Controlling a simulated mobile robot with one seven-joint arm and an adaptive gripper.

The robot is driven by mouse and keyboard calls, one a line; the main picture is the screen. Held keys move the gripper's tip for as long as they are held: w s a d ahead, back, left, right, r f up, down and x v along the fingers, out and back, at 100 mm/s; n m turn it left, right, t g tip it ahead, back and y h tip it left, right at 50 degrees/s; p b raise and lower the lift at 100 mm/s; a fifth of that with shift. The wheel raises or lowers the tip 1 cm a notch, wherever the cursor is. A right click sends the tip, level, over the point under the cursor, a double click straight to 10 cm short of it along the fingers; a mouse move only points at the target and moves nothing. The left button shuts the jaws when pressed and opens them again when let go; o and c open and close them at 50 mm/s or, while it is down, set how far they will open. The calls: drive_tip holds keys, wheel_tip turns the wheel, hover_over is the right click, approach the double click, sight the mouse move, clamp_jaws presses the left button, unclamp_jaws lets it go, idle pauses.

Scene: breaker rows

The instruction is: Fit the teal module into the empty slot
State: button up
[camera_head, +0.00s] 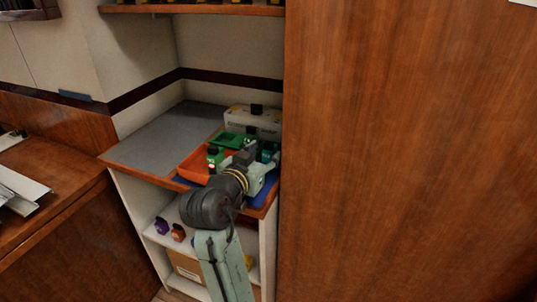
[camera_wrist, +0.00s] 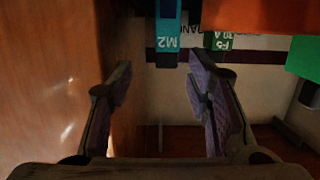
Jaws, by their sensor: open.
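The teal module (camera_wrist: 168,36), labelled M2, hangs into the top of the wrist view, just left of its middle. It lies beyond my gripper (camera_wrist: 162,78), whose two fingers are spread with nothing between them. In the head view a bit of teal (camera_head: 267,154) shows behind my gripper (camera_head: 262,165), which hides most of that spot. A green module (camera_wrist: 221,40) with a white label is right of the teal one in the wrist view. I cannot make out the empty slot in either view.
An orange tray (camera_head: 192,167) and a green tray (camera_head: 225,139) stand on the grey counter (camera_head: 165,135). A pale box (camera_head: 240,121) with a black knob stands behind them. A tall wooden panel (camera_head: 400,150) closes off the right side. The counter's left part is clear.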

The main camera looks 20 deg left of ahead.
sight(268, 150)
drive_tip(key=shift+w+a+f+p, duration=0.1)
drive_tip(key=shift+w+f+p, duration=0.25)
drive_tip(key=shift+w, duration=0.5)
drive_tip(key=shift+w+a+f+p, duration=0.1)
drive_tip(key=shift+w+f+p, duration=0.15)
drive_tip(key=shift+w, duration=0.65)
drive_tip(key=shift+w+a+f+p, duration=0.1)
drive_tip(key=shift+w+f+p, duration=0.25)
drive_tip(key=shift+w, duration=0.5)
drive_tip(key=shift+r, duration=0.1)
drive_tip(key=shift+c, duration=0.5)
clamp_jaws()
